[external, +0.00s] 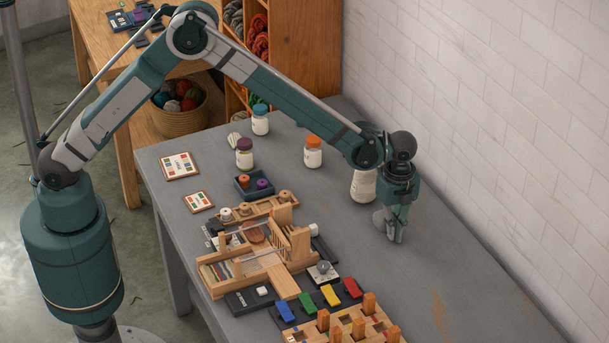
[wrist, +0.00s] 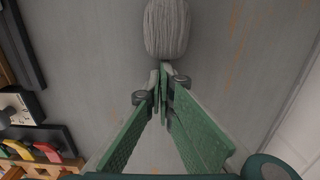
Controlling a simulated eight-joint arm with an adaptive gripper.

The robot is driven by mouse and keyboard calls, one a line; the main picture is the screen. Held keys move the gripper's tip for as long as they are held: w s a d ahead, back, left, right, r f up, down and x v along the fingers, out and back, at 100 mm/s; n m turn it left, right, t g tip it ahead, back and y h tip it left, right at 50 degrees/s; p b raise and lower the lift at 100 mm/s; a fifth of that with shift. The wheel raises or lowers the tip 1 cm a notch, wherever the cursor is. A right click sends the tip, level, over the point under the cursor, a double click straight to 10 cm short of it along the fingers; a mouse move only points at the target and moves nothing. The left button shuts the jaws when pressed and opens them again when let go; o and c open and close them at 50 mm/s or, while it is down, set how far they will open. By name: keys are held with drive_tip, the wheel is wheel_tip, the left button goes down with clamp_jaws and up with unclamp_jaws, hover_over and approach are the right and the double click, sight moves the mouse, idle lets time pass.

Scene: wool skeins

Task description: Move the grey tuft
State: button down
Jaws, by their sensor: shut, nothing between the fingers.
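The grey tuft (wrist: 167,28) is a ribbed bundle of wool lying on the grey table, at the top of the wrist view.
A wooden loom-like frame (external: 255,250) and coloured blocks (external: 330,295) lie to the left and front. An orange-lidded jar (external: 313,153) stands further back. The table's right front is clear, beside the white wall (external: 520,120).

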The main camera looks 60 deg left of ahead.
sight(400, 247)
drive_tip(key=shift+d, duration=0.75)
drive_tip(key=shift+d+r, duration=0.25)
drive_tip(key=shift+d, duration=0.4)
drive_tip(key=shift+d+r, duration=0.2)
drive_tip(key=shift+d, duration=0.4)
wheel_tip(400, 247, up, 9)
drive_tip(key=p, duration=0.1)
drive_tip(key=shift+a+r, duration=0.1)
drive_tip(key=shift+r, duration=0.05)
